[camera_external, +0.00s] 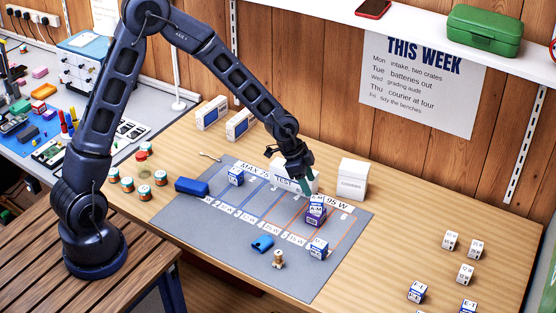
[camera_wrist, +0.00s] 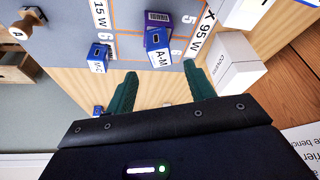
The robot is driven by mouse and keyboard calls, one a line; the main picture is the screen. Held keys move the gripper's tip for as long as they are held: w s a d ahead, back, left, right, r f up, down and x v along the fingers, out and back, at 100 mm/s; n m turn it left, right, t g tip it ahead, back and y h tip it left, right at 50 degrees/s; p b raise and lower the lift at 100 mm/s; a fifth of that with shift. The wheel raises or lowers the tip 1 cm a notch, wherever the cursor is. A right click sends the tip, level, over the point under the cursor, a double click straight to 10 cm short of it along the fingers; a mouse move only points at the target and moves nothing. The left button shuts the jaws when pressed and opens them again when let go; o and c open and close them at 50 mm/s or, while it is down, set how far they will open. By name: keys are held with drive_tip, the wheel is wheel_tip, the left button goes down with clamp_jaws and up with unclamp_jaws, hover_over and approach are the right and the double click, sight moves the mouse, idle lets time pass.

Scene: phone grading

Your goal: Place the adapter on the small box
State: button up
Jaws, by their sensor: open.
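My gripper (camera_external: 305,186) is over the grey mat (camera_external: 195,226), pointing down. In the wrist view its two green fingers (camera_wrist: 160,68) are apart with nothing between them. A blue box with a white top marked A-M (camera_wrist: 158,46) lies just beyond the fingertips, apart from them. Other small blue-and-white boxes stand on the mat (camera_external: 236,176) and (camera_external: 318,249). I cannot tell which item is the adapter.
A white carton (camera_external: 353,180) stands right of the gripper. Several small white boxes (camera_external: 465,274) stand at right. The table between carton and those boxes is clear.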

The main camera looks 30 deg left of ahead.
drive_tip(key=s+a+r+n+t+y, duration=0.1)
drive_tip(key=s+a+r+n+y, duration=0.2)
drive_tip(key=a+r, duration=0.8)
drive_tip(key=s+a+r+n+t, duration=0.1)
drive_tip(key=s+a+r+n, duration=0.3)
drive_tip(key=a+r, duration=0.8)
drive_tip(key=s+a+r+n, duration=0.2)
drive_tip(key=s+a+n, duration=0.1)
drive_tip(key=s+a, duration=0.6)
drive_tip(key=s+a+r+n+y, duration=0.1)
drive_tip(key=s+a+r+n, duration=0.1)
drive_tip(key=s+a, duration=0.7)
drive_tip(key=s+n, duration=0.1)
drive_tip(key=s, duration=0.2)
drive_tip(key=shift+r+t, duration=0.35)
drive_tip(key=shift+t, duration=0.05)
